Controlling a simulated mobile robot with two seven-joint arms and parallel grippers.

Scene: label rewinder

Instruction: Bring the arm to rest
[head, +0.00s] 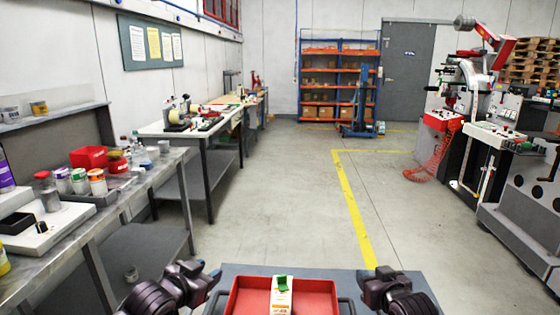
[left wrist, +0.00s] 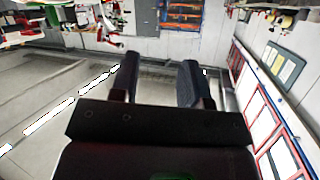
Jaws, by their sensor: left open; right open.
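My left gripper (head: 210,275) is at the bottom of the head view, left of the red tray. In the left wrist view its two dark fingers (left wrist: 160,82) stand apart with nothing between them. My right gripper (head: 368,276) is at the bottom right of the head view, right of the tray, and is open with nothing seen in it. The red tray (head: 245,300) lies on a grey surface (head: 300,271) between the two grippers. A white and orange carton (head: 282,299) with a green top stands in the tray.
A long workbench (head: 105,210) with cans, a red bin (head: 89,157) and bottles runs along the left. A second table (head: 178,132) stands behind it. The label machine (head: 470,120) is at the right. Blue and orange shelves (head: 337,80) stand at the back. The floor ahead is clear.

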